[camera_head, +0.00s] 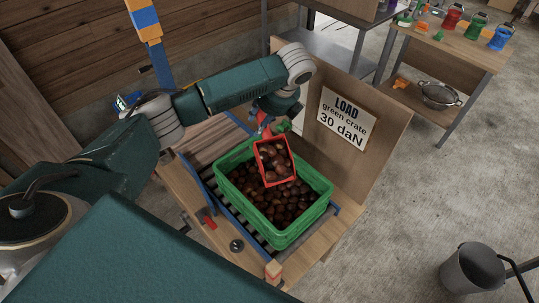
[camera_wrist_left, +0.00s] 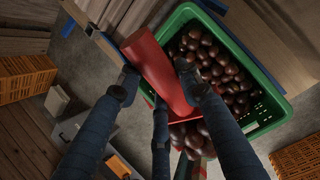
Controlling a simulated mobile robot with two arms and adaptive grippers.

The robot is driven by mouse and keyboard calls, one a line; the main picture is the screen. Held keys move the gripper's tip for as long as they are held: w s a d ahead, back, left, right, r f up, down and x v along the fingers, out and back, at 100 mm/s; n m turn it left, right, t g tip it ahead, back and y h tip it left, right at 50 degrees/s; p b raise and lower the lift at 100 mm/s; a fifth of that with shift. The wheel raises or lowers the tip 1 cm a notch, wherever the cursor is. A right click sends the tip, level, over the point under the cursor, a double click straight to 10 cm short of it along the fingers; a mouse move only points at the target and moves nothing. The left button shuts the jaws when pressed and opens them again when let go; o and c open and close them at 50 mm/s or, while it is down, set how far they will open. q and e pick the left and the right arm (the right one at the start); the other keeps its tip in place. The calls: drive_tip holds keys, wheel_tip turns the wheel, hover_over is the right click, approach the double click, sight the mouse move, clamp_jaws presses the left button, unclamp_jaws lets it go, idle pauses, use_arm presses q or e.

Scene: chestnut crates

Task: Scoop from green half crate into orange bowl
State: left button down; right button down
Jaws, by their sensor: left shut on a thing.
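The green crate (camera_head: 310,222) holds many brown chestnuts (camera_head: 270,205) and stands on a roller stand. My left gripper (camera_head: 268,130) is above its far side, shut on the handle of a red scoop (camera_head: 292,168). The scoop is heaped with chestnuts and hangs over the crate's contents. In the left wrist view, my left gripper's dark fingers (camera_wrist_left: 158,85) close around the red handle (camera_wrist_left: 150,62), with the green crate (camera_wrist_left: 248,50) behind. The scoop's load is partly hidden by a finger there. I cannot make out an orange bowl. My right gripper is not in view.
A wooden panel with a load sign (camera_head: 345,118) rises just right of the crate. A side table (camera_head: 455,50) with coloured containers stands at the back right, a colander (camera_head: 438,95) on its lower shelf. A grey bucket (camera_head: 472,272) stands on otherwise open floor at lower right.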

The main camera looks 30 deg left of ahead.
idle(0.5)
use_arm(q)
drive_tip(key=shift+w+a+f+g+h, duration=0.15)
drive_tip(key=shift+f, duration=0.25)
drive_tip(key=shift+w+a+f+g+h, duration=0.1)
drive_tip(key=shift+a+f+g+h, duration=0.05)
drive_tip(key=shift+f, duration=0.2)
wheel_tip(320, 180, down, 6)
drive_tip(key=w+a+g+h+b, duration=0.1)
drive_tip(key=a+g+h+b, duration=0.1)
drive_tip(key=b, duration=0.6)
drive_tip(key=shift+w+g+h, duration=0.3)
drive_tip(key=shift+w+h, duration=0.1)
drive_tip(key=shift+h, duration=0.1)
